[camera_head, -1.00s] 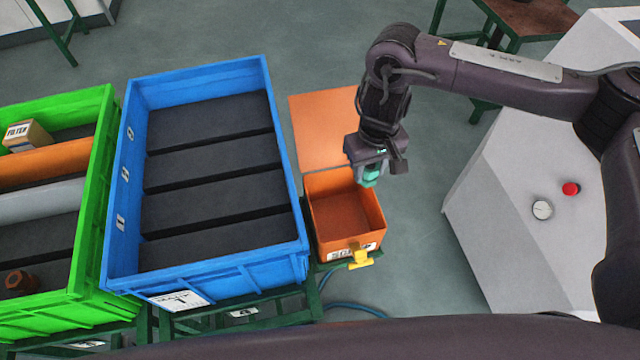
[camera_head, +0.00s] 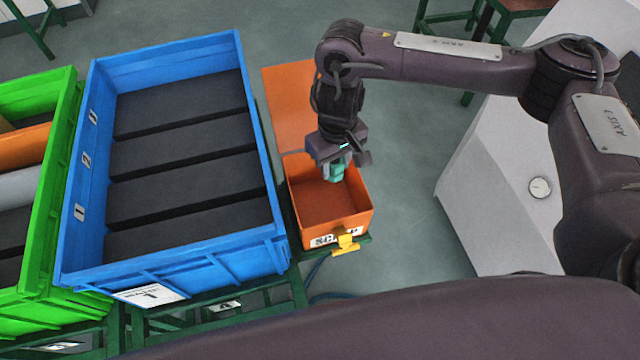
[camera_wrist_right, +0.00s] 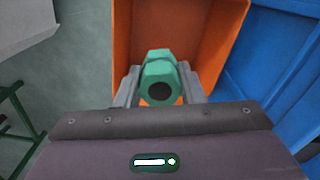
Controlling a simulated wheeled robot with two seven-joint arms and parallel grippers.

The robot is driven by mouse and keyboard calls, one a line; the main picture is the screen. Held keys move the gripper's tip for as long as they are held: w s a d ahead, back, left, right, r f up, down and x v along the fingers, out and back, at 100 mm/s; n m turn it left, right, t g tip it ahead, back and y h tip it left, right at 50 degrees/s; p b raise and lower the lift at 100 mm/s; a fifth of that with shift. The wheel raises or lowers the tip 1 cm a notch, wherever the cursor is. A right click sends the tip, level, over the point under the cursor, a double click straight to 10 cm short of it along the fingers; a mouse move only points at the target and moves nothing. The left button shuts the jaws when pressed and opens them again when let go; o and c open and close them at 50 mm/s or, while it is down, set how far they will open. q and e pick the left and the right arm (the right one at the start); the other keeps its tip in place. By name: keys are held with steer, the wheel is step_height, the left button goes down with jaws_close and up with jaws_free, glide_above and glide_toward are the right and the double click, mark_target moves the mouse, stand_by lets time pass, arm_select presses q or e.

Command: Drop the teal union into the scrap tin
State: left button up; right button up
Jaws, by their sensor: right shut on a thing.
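The teal union (camera_head: 337,174) is held between the fingers of my right gripper (camera_head: 334,168). In the right wrist view the union (camera_wrist_right: 158,72) shows its hex end and dark bore, with a finger on each side. The orange scrap tin (camera_head: 325,238) stands open, its lid raised behind it. The gripper points down over the tin's back right part, and the union is over its opening. How far the union is above the floor of the tin is hard to tell. The tin's wall (camera_wrist_right: 122,45) also shows in the right wrist view. My left gripper is not in view.
A blue crate (camera_head: 170,270) with several dark compartments stands directly left of the tin. A green crate (camera_head: 40,300) is farther left. A yellow latch (camera_head: 345,243) is on the tin's front. A pale cabinet with a gauge (camera_head: 540,188) stands to the right.

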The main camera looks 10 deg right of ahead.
steer(key=shift+f, duration=0.25)
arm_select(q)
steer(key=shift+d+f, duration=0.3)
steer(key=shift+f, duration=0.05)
arm_select(e)
steer(key=o, duration=0.7)
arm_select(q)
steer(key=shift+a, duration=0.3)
arm_select(e)
steer(key=o, duration=0.4)
steer(key=shift+r, duration=0.15)
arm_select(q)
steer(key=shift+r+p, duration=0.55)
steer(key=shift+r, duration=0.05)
arm_select(e)
step_height(320, 180, up, 8)
steer(key=shift+f, duration=0.2)
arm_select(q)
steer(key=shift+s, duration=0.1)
